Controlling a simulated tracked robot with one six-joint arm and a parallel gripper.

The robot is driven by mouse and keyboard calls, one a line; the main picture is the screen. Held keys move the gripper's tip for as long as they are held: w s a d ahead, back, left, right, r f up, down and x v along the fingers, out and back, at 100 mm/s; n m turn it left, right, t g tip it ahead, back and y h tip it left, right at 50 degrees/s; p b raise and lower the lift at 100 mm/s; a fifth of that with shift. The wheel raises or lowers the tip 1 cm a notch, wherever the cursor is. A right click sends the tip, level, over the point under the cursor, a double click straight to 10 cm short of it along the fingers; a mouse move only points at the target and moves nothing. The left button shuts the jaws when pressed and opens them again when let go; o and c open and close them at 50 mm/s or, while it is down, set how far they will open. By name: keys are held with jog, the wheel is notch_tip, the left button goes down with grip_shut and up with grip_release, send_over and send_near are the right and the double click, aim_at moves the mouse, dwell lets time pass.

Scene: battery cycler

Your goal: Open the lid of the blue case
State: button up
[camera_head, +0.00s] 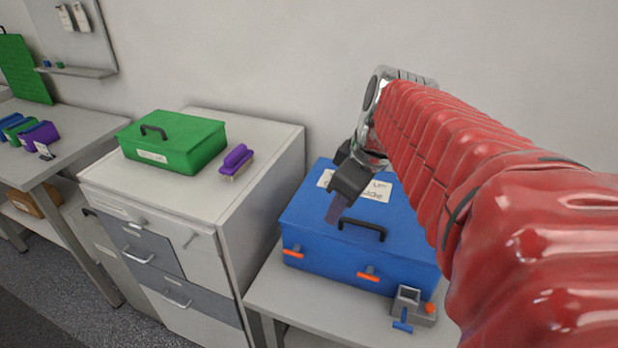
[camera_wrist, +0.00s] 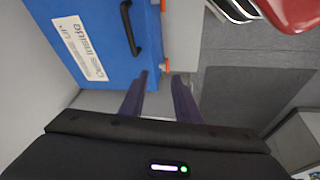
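The blue case (camera_head: 325,245) stands on a low grey table with its lid shut. A black handle (camera_head: 362,229) lies on top of the lid. Two orange latches, the left one (camera_head: 292,252) and the right one (camera_head: 367,276), sit on the front face. My gripper (camera_head: 334,212) hangs above the lid, behind the handle in the picture. In the wrist view, my gripper (camera_wrist: 160,78) has its two purple fingers apart with nothing between them. An orange latch (camera_wrist: 165,66) shows just beyond the fingertips, and the handle (camera_wrist: 131,28) is to the upper left.
A small grey device (camera_head: 410,303) with blue and orange parts stands in front of the case. A green case (camera_head: 175,143) and a purple-handled brush (camera_head: 236,160) rest on the grey cabinet (camera_head: 250,130) to the left. A wall stands behind.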

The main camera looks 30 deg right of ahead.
jog(key=s+d+r+n, duration=0.3)
jog(key=s+d, duration=0.1)
jog(key=d, duration=0.5)
jog(key=shift+d+r+t+y, duration=0.35)
jog(key=shift+d+t+y, duration=0.05)
